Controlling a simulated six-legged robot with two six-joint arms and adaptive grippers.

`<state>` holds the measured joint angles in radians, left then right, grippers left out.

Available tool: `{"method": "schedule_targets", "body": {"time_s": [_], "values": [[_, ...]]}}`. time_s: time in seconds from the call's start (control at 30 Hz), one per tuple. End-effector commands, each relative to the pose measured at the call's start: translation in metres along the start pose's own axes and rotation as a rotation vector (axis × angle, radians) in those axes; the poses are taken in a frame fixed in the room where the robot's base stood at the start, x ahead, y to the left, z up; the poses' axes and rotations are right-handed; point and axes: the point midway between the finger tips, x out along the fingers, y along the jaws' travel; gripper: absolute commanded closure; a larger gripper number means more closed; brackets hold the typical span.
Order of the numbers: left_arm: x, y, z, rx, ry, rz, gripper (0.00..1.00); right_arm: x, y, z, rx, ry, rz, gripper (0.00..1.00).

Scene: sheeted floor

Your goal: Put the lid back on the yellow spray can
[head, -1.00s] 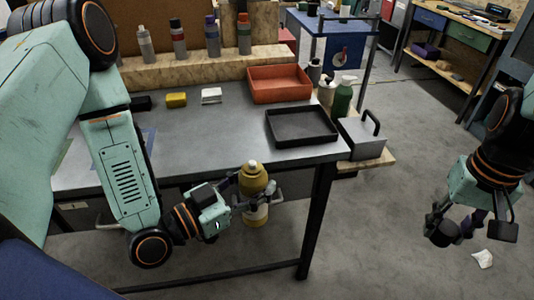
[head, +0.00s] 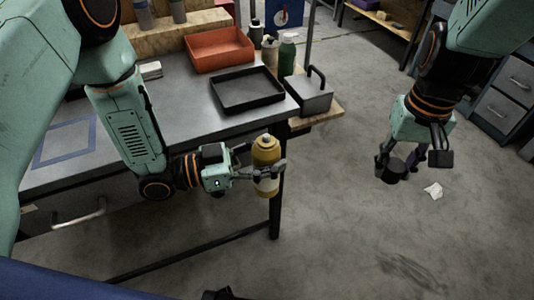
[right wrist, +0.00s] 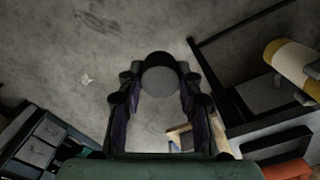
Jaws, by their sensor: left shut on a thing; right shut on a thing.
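The yellow spray can (head: 266,150) is upright in my left gripper (head: 264,174), which is shut around its body in front of the table's front right corner. Its top shows a pale nozzle and no lid. The can also shows at the upper right of the right wrist view (right wrist: 292,62). My right gripper (head: 408,160) is shut on a dark round lid (head: 393,171), to the right of the can and apart from it, over open floor. In the right wrist view the lid (right wrist: 160,73) sits between the fingertips; its underside is hidden.
The grey table (head: 190,108) carries an orange tray (head: 220,62) and a black tray (head: 247,106). A green bottle (head: 287,56) and a grey box with a handle (head: 312,96) stand to their right. White scrap (head: 433,190) lies on the clear floor.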

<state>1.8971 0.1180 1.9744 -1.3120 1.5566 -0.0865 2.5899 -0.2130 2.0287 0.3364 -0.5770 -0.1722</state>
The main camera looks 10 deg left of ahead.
Motion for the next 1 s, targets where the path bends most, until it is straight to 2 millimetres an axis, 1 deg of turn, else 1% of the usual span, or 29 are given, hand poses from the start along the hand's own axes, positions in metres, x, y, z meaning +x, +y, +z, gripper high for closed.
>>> {"method": "schedule_targets", "body": {"time_s": [0.07,0.17,0.27,0.4,0.5,0.6,0.73,1.0], "values": [[-0.001,-0.001,-0.001,0.000,0.002,-0.004,1.00,0.000,0.000,0.000,0.000,0.000,0.000,0.75],[-0.010,-0.005,-0.003,-0.003,0.011,-0.055,1.00,0.000,0.000,0.000,0.000,0.000,0.000,0.75],[-0.033,-0.013,-0.008,-0.007,0.032,-0.185,1.00,0.000,0.000,0.000,0.000,0.000,0.000,0.75],[-0.075,-0.024,-0.015,-0.005,0.042,-0.418,1.00,0.000,0.000,0.000,0.000,0.000,0.000,0.75],[-0.101,-0.028,-0.018,-0.003,0.031,-0.557,1.00,0.000,0.000,0.000,0.000,0.000,0.000,0.75],[-0.119,-0.029,-0.020,-0.001,0.014,-0.650,1.00,0.000,0.000,0.000,0.000,0.000,0.000,0.75],[-0.129,-0.029,-0.021,0.002,0.002,-0.702,1.00,0.000,0.000,0.000,0.000,0.000,0.000,0.75],[-0.129,-0.029,-0.021,0.004,0.000,-0.704,1.00,0.000,0.000,0.000,0.000,0.000,0.000,0.75]]}}
